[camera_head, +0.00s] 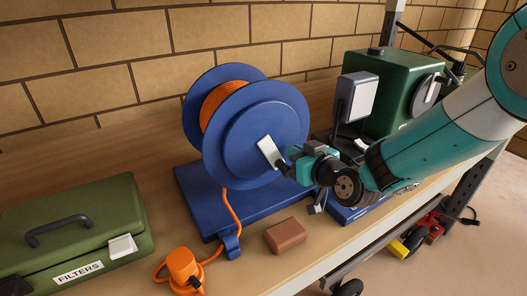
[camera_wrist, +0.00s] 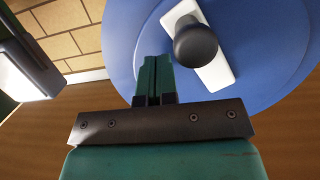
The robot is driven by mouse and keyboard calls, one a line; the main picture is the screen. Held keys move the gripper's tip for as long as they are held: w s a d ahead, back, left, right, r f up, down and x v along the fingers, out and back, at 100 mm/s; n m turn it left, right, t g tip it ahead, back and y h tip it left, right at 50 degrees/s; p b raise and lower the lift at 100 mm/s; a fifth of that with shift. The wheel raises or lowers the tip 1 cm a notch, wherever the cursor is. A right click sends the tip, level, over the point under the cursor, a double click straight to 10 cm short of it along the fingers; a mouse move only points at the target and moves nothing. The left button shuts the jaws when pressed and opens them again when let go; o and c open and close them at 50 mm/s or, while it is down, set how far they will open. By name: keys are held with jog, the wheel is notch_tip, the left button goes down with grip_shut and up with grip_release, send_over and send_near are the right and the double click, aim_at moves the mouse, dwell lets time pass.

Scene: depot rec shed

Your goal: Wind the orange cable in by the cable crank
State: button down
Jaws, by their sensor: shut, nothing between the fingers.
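The blue cable reel (camera_head: 245,132) stands on the bench with orange cable (camera_head: 213,104) wound between its flanges. A tail of cable runs down past a blue guide to an orange plug (camera_head: 182,268) on the bench. The white crank arm (camera_head: 267,151) is on the reel's near face, with a dark round knob. In the wrist view, the crank knob (camera_wrist: 196,42) stands on the white crank arm (camera_wrist: 212,70), to the right of my fingers. My gripper (camera_head: 290,160) is close to the knob, also seen in the wrist view (camera_wrist: 155,62). Its fingers are shut and empty beside the knob.
A green case labelled FILTERS (camera_head: 75,232) lies at left. A brown block (camera_head: 286,236) sits before the reel. A green machine (camera_head: 392,90) and a grey box on a post (camera_head: 357,97) stand behind my arm at right. A brick wall closes the back.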

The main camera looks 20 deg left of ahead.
aim_at(285, 166)
jog(key=shift+r, duration=0.1)
jog(key=shift+s+a+f+b, duration=0.25)
jog(key=shift+f+b, duration=0.1)
jog(key=shift+f, duration=0.15)
jog(key=shift+s+a+f+b, duration=0.15)
jog(key=shift+s+f+b, duration=0.1)
jog(key=shift+f+b, duration=0.15)
jog(key=shift+s+a+f, duration=0.55)
jog(key=shift+s+f, duration=0.05)
jog(key=shift+s, duration=0.05)
jog(key=shift+s+a, duration=0.1)
jog(key=shift+s+a+f, duration=0.35)
jog(key=shift+s+a, duration=0.25)
jog(key=shift+s, duration=0.1)
